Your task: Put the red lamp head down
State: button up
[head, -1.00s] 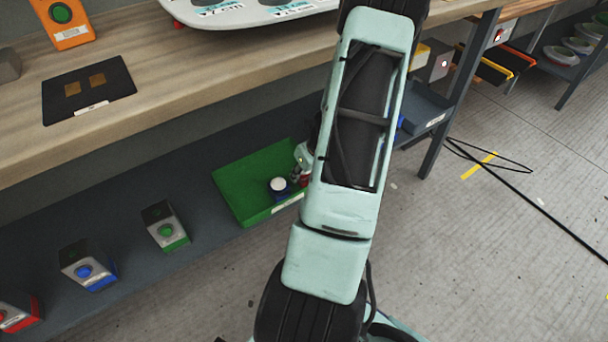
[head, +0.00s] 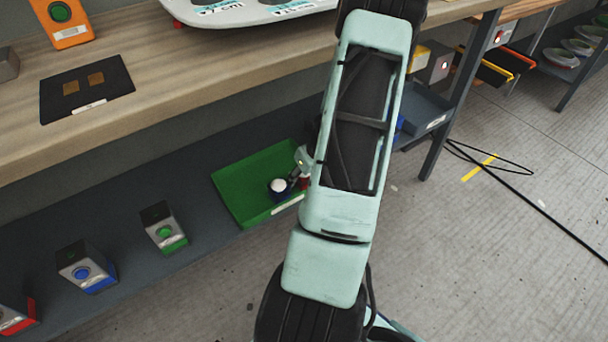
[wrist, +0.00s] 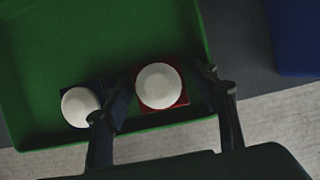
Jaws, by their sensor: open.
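The red lamp head, with a white round dome on a square red base (wrist: 183,100), sits inside the green tray (wrist: 50,40) near its front edge in the wrist view. My gripper (wrist: 170,73) is open, with one finger on each side of the red lamp head; I cannot tell whether either finger touches it. A blue lamp head (wrist: 80,107) with a white dome stands just left of it in the tray, close to my left finger. In the head view, a little of the red base (head: 303,184) shows beside my arm, which hides the rest.
The green tray (head: 232,178) stands on a grey lower shelf under the wooden bench (head: 190,75). Several lamp boxes (head: 163,228) stand on the shelf to the left. A blue bin (wrist: 295,35) is right of the tray. The tray's back left is clear.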

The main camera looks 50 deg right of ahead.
jog(key=shift+r+p, duration=0.6)
jog(key=shift+r, duration=0.05)
jog(key=p+v, duration=0.5)
jog(key=v, duration=0.6)
jog(key=shift+s+r, duration=0.2)
jog(key=shift+r, duration=0.05)
